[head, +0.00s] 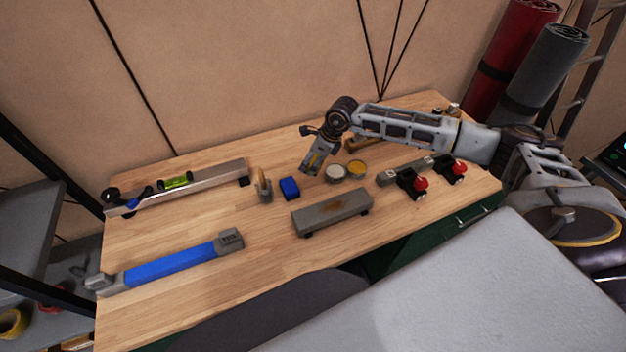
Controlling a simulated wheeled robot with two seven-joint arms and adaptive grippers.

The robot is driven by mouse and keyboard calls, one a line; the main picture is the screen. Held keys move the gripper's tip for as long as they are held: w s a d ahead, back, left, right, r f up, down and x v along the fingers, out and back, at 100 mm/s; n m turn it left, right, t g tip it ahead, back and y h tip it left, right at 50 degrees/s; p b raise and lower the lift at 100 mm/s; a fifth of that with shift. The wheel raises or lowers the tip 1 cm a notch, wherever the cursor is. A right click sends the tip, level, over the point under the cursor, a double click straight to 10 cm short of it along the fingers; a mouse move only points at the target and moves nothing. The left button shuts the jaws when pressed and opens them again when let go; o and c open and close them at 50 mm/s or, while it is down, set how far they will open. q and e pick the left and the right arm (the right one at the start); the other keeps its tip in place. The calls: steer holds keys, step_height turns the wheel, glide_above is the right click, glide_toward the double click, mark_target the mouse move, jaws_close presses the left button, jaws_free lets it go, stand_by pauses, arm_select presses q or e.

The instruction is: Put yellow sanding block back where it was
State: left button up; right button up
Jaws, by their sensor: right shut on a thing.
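My right gripper (310,167) reaches in from the right and points down over the middle of the table. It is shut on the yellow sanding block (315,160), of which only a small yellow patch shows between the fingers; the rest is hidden. A blue block (289,188) lies on the wooden table (200,212), below and left of the gripper. My left gripper is not in view.
A grey block with a rusty patch (332,212) lies in front. A small brush-like item (264,187), a level (178,184) and a blue-and-grey bar (170,264) are at left. Red-knobbed clamps (421,183) are at right. Bare wood lies between the level and bar.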

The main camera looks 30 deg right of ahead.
glide_above(309, 182)
steer(key=s+d, duration=0.1)
steer(key=shift+f+p, duration=0.35)
steer(key=shift+f, duration=2.25)
steer(key=shift+f, duration=0.1)
steer(key=shift+f, duration=1.8)
steer(key=shift+f, duration=0.1)
steer(key=o, duration=0.7)
steer(key=shift+p, duration=0.3)
steer(key=b+v, duration=0.1)
steer(key=v, duration=1.1)
